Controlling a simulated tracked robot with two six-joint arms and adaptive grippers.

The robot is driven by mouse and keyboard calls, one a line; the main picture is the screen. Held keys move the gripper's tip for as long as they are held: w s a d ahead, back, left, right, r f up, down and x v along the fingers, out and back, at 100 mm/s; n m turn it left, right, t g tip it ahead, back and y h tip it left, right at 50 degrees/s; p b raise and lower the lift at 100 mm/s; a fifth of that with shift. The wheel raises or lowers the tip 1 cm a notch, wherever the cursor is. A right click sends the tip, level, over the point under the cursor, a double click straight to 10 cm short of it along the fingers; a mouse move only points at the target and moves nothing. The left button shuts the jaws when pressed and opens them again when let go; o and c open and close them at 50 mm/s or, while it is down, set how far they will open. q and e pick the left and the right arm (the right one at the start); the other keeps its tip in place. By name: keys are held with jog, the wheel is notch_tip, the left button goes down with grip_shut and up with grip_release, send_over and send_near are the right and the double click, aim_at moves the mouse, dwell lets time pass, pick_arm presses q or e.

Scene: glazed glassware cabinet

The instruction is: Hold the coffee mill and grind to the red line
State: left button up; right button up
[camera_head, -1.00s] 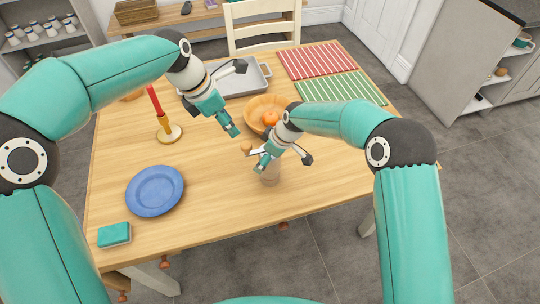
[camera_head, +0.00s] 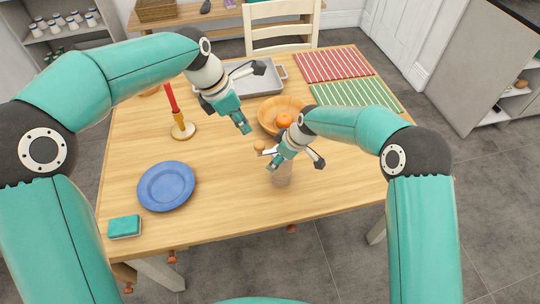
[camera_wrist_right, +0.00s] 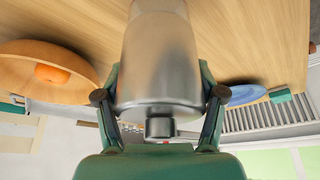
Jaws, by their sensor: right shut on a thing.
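The coffee mill (camera_wrist_right: 160,60) is a grey, metallic-looking cylinder in the right wrist view, with a small dark stub (camera_wrist_right: 160,127) at its near end. My right gripper (camera_wrist_right: 160,105) is shut around it, one finger on each side. A small round wooden knob (camera_head: 260,145) shows just left of that gripper. My left gripper (camera_head: 246,129) is above the table, up and left of the knob and apart from it; its finger gap is unclear. I see no red line.
An orange bowl (camera_head: 268,122) with orange fruit (camera_head: 284,120) stands close behind the right gripper. A red candle (camera_head: 171,98) in its holder, a blue plate (camera_head: 166,187) and a sponge (camera_head: 125,227) are at left. A metal tray (camera_head: 262,86) lies behind. The front middle table is clear.

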pick_arm(q)
jog(key=s+d+g+h, duration=0.1)
jog(key=s+d, duration=0.1)
jog(key=s+d+f+g+h, duration=0.1)
jog(key=s+d, duration=0.2)
jog(key=s+d+g+h, duration=0.1)
jog(key=s+d, duration=0.1)
jog(key=shift+s+d+f+m+h, duration=0.2)
jog(key=shift+s+m+h, duration=0.1)
jog(key=shift+s+h, duration=0.1)
grip_shut()
jog(key=s+d+n+g+h, duration=0.2)
jog(key=s+n+h, duration=0.2)
jog(key=s+h, duration=0.1)
jog(key=w+a+f+n+t+h, duration=0.1)
jog(key=a+f+n+t, duration=0.3)
jog(key=a+n+t, duration=0.4)
jog(key=a+f+n+t, duration=0.4)
jog(key=a+n+t, duration=0.1)
jog(key=a+n, duration=0.35)
jog(key=w+x, duration=0.1)
jog(key=x, duration=0.5)
jog(key=w+a+x, duration=0.1)
jog(key=x, duration=0.5)
jog(key=shift+w+r+n, duration=0.3)
jog(key=shift+w+n, duration=0.15)
jog(key=shift+a+h, duration=0.1)
jog(key=shift+h, duration=0.2)
